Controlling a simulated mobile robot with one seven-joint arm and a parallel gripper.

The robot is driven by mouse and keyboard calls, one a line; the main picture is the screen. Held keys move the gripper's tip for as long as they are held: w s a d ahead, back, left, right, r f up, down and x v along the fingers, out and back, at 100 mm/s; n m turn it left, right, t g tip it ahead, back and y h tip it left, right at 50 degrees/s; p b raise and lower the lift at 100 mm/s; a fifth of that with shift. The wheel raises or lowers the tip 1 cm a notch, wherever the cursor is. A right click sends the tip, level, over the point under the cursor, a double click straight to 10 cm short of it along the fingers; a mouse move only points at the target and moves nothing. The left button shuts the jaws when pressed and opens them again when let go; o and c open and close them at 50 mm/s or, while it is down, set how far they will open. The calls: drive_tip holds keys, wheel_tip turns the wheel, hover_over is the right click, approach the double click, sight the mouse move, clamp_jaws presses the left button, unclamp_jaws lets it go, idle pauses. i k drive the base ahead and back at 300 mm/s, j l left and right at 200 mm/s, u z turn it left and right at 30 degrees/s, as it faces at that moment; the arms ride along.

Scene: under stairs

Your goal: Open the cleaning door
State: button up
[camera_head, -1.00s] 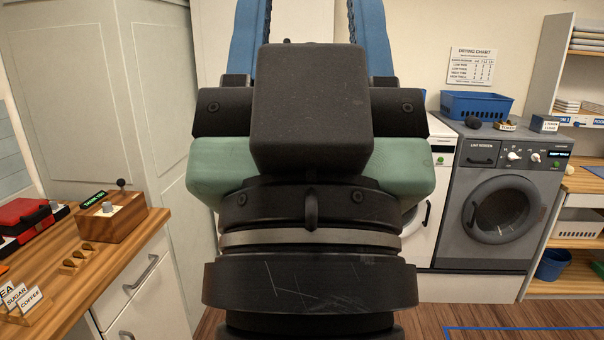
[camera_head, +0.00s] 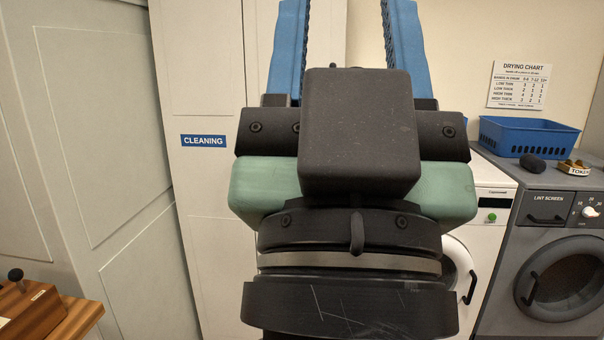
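The cleaning door (camera_head: 205,230) is a tall pale panelled door left of centre, with a blue "CLEANING" label (camera_head: 204,141) on it. It appears closed, and no handle shows on its visible part. My gripper (camera_head: 346,15) is in front of the camera, its two blue fingers pointing up and spread apart with pale wall or panel showing between them. It looks empty, though the fingertips run off the top of the frame. My gripper's body hides the right part of the door and what lies behind it.
A large panelled grey-white surface (camera_head: 110,130) stands at the left. A wooden counter with a wooden box (camera_head: 30,310) is at the lower left. A white machine (camera_head: 492,230) and a grey dryer (camera_head: 550,260) stand at the right, with a blue basket (camera_head: 527,137) on top.

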sight(199, 47)
drive_tip(key=i+u, duration=0.2)
drive_tip(key=i, duration=0.3)
drive_tip(key=i+l+u, duration=0.2)
drive_tip(key=i, duration=0.3)
drive_tip(key=i+l+u, duration=0.25)
drive_tip(key=i, duration=0.25)
drive_tip(key=i+l+u, duration=0.2)
drive_tip(key=i+u, duration=0.15)
drive_tip(key=i+l+u, duration=0.7)
drive_tip(key=k, duration=0.05)
